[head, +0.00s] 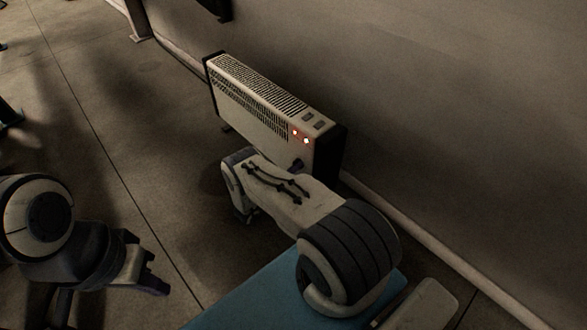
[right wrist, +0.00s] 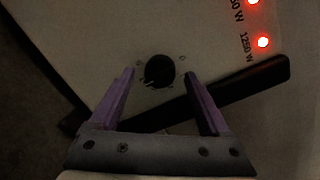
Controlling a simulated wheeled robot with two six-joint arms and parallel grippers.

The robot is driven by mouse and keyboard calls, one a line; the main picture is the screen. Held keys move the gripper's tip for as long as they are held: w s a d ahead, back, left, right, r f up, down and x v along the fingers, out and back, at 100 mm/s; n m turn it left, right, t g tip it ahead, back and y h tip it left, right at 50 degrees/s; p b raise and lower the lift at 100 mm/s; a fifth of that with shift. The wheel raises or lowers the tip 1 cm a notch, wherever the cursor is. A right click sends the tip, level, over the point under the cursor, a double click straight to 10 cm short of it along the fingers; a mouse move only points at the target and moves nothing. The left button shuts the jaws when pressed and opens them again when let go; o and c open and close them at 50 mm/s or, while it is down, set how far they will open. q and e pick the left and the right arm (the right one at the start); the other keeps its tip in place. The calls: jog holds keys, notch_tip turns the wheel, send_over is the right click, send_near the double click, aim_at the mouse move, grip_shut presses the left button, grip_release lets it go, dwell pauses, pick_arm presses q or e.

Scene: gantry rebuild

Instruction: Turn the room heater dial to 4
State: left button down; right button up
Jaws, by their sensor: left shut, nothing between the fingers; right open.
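The room heater (head: 250,110) is a pale box with dark ends and a slotted top, standing on the floor along the wall. Its round black dial (right wrist: 159,71) shows in the right wrist view, with small marks around it that are too small to read. My right gripper (right wrist: 165,76) is open, with its purple fingers on either side of the dial and a gap on each side. In the head view my right arm covers most of the heater's lower right front, and the dial is hard to make out. My left gripper (head: 153,272) is shut and empty, low at the left.
Two lit red lamps (head: 300,136) are on the heater's front; the right wrist view shows "1250 W" beside one of them (right wrist: 263,42). A dark bar (right wrist: 250,85) crosses behind my right fingers. A blue surface (head: 250,295) lies below my right arm. The floor at left is mostly open.

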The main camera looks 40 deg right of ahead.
jog(key=s+a+p, duration=0.2)
jog(key=a, duration=0.7)
jog(key=shift+a, duration=0.25)
jog(key=shift+w, duration=0.1)
